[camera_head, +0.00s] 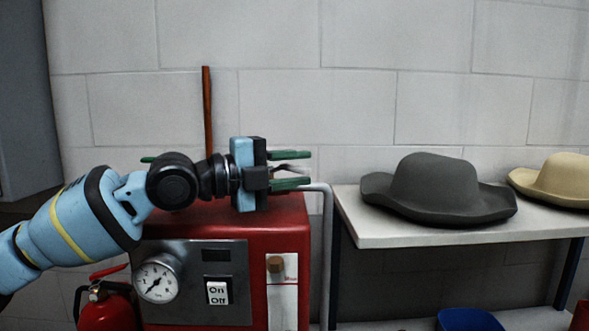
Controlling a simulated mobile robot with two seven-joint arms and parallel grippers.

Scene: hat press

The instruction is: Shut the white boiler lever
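The red boiler (285,218) stands at the lower middle, with a control panel on its front. My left gripper (290,170) is above the boiler's right top edge, its two green fingers pointing right and spread apart. A small greyish-white piece shows between the fingers; I cannot tell if it is the white lever or whether the fingers touch it. A grey pipe (327,230) runs down just right of the fingers. My arm hides much of the boiler's top. My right gripper is out of view.
A shelf (375,235) at right holds a grey hat (435,190) and a tan hat (560,182). A red extinguisher (105,310) stands lower left.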

